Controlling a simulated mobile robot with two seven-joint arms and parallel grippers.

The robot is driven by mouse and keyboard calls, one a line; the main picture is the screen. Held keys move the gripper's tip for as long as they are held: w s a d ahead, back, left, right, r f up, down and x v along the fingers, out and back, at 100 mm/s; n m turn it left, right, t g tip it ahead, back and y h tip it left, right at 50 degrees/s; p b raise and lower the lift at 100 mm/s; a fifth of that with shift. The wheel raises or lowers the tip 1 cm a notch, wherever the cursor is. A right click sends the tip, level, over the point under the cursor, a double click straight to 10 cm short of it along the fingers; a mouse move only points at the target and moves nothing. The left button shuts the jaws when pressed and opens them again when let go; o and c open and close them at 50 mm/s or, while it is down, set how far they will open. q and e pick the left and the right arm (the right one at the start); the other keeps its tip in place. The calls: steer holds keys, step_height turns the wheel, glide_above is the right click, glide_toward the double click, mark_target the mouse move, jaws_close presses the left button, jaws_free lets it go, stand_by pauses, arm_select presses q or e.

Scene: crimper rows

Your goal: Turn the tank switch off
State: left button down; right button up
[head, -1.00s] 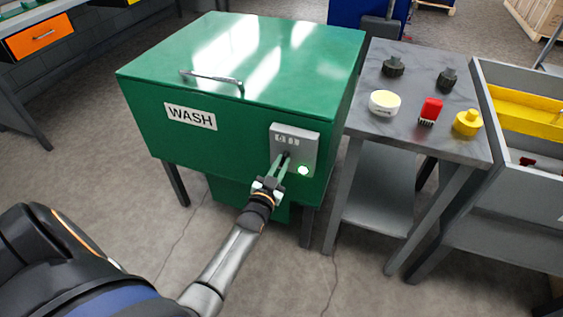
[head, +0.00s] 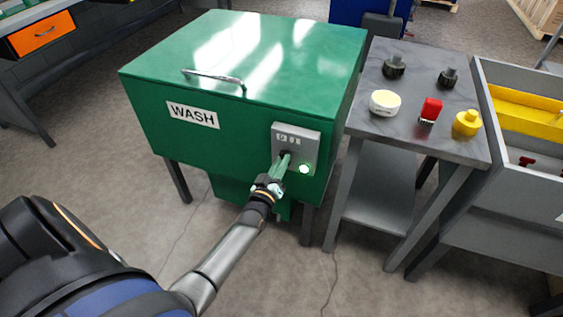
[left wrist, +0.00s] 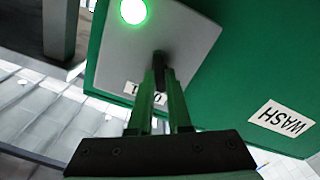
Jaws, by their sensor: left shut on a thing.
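The green wash tank (head: 150,110) stands on legs, its lid shut, with a white WASH label (head: 192,115). A grey switch box (head: 308,146) is on its front at the right. A round lamp (head: 304,169) on the box glows green. The dark switch knob (left wrist: 160,62) sits on the box, partly hidden by the fingers. My left gripper (head: 284,160) reaches it from below, its green fingers shut on the knob. It also shows in the left wrist view (left wrist: 160,85). My right gripper is not in view.
A grey side table (head: 407,75) at the right holds black fittings, a white round tub (head: 385,103), a red item (head: 430,110) and a yellow one (head: 467,123). A grey bin (head: 490,210) stands farther right. A bench with an orange drawer (head: 40,37) is at the left.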

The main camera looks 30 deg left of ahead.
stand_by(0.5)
arm_select(q)
steer(key=c, duration=0.9)
jaws_free()
steer(key=shift+o, duration=0.2)
steer(key=p+v, duration=0.2)
steer(key=v, duration=1)
steer(key=shift+s, duration=0.25)
steer(key=shift+d, duration=0.1)
